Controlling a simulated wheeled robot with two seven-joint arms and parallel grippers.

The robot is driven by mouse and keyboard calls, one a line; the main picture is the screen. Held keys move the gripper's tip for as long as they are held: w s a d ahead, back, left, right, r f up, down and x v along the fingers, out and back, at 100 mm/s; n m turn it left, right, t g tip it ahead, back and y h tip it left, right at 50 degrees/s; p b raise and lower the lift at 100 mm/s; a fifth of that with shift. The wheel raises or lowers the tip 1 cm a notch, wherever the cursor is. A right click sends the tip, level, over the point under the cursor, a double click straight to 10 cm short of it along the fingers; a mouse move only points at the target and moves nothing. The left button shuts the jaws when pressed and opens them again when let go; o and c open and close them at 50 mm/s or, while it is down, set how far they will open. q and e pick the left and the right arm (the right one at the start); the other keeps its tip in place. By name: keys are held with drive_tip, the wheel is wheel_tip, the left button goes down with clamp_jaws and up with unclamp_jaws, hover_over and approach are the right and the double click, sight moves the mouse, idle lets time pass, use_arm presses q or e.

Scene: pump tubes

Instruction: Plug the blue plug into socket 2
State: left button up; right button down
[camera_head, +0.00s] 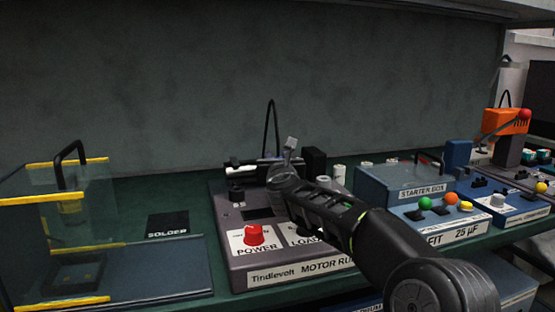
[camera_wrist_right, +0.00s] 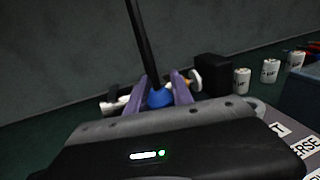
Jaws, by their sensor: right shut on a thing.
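The blue plug (camera_wrist_right: 160,98) sits between the two fingers of my right gripper (camera_wrist_right: 167,90) in the right wrist view, and the gripper is shut on it. A black cable rises from the plug; it also shows as a thin loop (camera_head: 270,120) in the head view. In the head view my right gripper (camera_head: 280,168) is over the back part of the grey motor run box (camera_head: 300,274). My wrist and arm hide much of that box's top. The plug's tip is hidden, and I cannot make out socket 2 or its label. My left gripper is not in view.
The motor run box has a red power knob (camera_head: 254,236) in front. A black block (camera_head: 314,162) stands just right of the gripper. The starter box (camera_head: 405,187) is farther right. A clear, yellow-edged guard (camera_head: 60,220) stands at left, near a solder pad (camera_head: 168,226).

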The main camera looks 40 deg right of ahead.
use_arm(q)
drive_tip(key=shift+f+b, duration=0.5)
drive_tip(key=shift+b, duration=0.05)
use_arm(e)
drive_tip(key=shift+f, duration=0.45)
